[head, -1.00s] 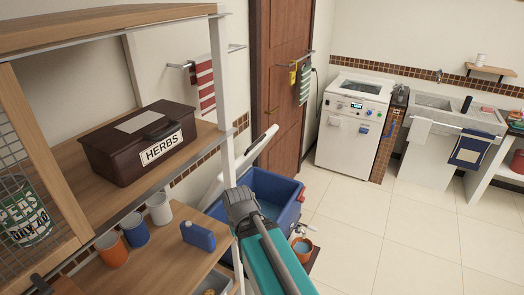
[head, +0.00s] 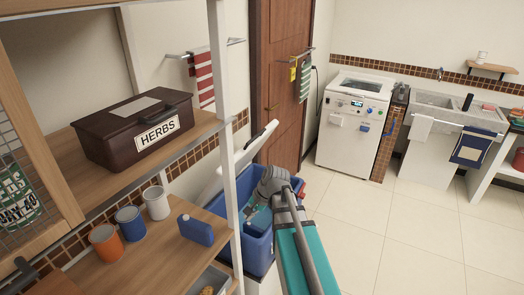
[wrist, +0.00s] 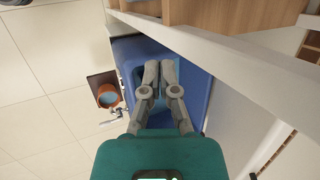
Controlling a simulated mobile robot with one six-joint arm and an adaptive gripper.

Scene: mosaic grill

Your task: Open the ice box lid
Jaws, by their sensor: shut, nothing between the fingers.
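The blue wall of the box also shows in the wrist view (wrist: 194,82). My gripper (wrist: 159,66) is shut and empty, with its fingertips over the box opening in the wrist view. In the head view my arm covers part of the box, and the fingertips are hard to make out. I cannot tell whether they touch the box or lid.
The wooden shelf unit (head: 226,130) with a white post stands close on the left, holding a herbs box (head: 135,130) and several cups. An orange pot (wrist: 107,95) and a tap (wrist: 112,115) are beside the ice box. The tiled floor (head: 400,240) on the right is clear.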

